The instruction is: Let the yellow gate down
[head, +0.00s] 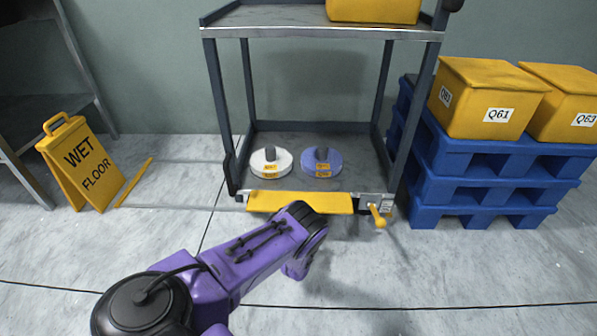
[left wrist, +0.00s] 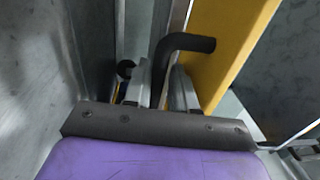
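The yellow gate (head: 300,202) runs across the front of the rack's lower shelf in the head view. A yellow panel with a bent black handle (left wrist: 190,42) fills the upper right of the left wrist view and looks like this gate. My left gripper (left wrist: 160,88) has its fingers on either side of the handle's lower end, with the handle filling the gap. In the head view my purple left arm reaches to the gate's front and hides the fingers. A yellow latch lever (head: 378,214) sits at the gate's right end. My right gripper is not in view.
A white spool (head: 258,170) and a blue spool (head: 334,171) sit on the lower shelf behind the gate. Blue pallets (head: 480,190) with yellow boxes (head: 480,85) stand right. A yellow wet-floor sign (head: 85,170) stands left. The floor in front is mostly clear.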

